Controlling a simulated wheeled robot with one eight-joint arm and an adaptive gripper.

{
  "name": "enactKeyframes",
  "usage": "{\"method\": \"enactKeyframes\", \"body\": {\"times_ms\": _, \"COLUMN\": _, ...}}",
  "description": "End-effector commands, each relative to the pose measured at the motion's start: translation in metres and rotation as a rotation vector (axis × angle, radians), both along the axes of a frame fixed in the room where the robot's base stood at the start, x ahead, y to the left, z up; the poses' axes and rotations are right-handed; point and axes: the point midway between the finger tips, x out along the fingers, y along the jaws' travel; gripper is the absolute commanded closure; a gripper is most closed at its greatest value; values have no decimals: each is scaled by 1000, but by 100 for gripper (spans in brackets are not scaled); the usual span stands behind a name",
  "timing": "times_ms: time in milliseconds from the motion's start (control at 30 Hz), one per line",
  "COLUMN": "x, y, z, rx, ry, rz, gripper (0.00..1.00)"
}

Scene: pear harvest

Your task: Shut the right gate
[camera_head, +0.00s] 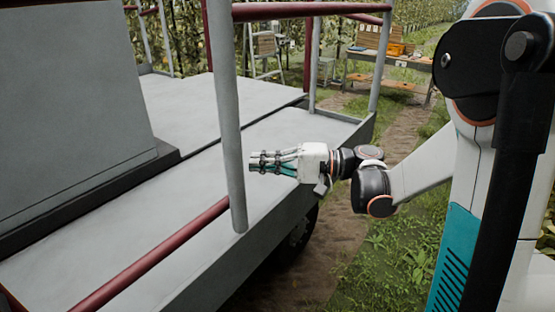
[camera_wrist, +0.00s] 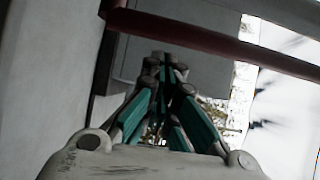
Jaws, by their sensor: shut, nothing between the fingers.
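The right side of the platform has grey posts and dark red rails. A grey post (camera_head: 226,120) stands at the near edge, with a low red rail (camera_head: 150,257) running from its foot to the lower left. A top red rail (camera_head: 290,11) runs right from this post's upper part. I cannot tell which of these bars form the right gate. My gripper (camera_head: 252,162) is shut and empty, pointing left, just right of the grey post; contact is unclear. In the wrist view my gripper (camera_wrist: 165,62) points toward a red bar (camera_wrist: 210,38) crossing above the fingertips.
The grey platform deck (camera_head: 270,137) lies beside and beyond my gripper, with a large grey box (camera_head: 70,100) on its left. A wheel (camera_head: 300,230) shows under its edge. A wooden table (camera_head: 395,60) with crates stands behind. Grass and a dirt path lie to the right.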

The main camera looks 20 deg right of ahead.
Motion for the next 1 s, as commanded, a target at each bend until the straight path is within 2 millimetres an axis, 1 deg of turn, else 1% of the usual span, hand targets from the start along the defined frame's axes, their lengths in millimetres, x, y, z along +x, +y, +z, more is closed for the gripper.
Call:
{"method": "enactKeyframes", "body": {"times_ms": 33, "x": -2, "y": 5, "z": 0, "rx": 0, "ry": 0, "rz": 1, "gripper": 100}}
{"method": "enactKeyframes", "body": {"times_ms": 167, "x": -5, "y": 11, "z": 0, "rx": 0, "ry": 0, "rz": 1, "gripper": 100}}
{"method": "enactKeyframes", "body": {"times_ms": 567, "x": -6, "y": 13, "z": 0, "rx": 0, "ry": 0, "rz": 1, "gripper": 100}}
{"method": "enactKeyframes", "body": {"times_ms": 667, "x": -11, "y": 21, "z": 0, "rx": 0, "ry": 0, "rz": 1, "gripper": 100}}
{"method": "enactKeyframes", "body": {"times_ms": 800, "x": -26, "y": 42, "z": 0, "rx": 0, "ry": 0, "rz": 5, "gripper": 100}}
{"method": "enactKeyframes", "body": {"times_ms": 867, "x": -31, "y": 49, "z": 0, "rx": 0, "ry": 0, "rz": 5, "gripper": 100}}
{"method": "enactKeyframes", "body": {"times_ms": 1000, "x": -34, "y": 54, "z": 0, "rx": 0, "ry": 0, "rz": 5, "gripper": 100}}
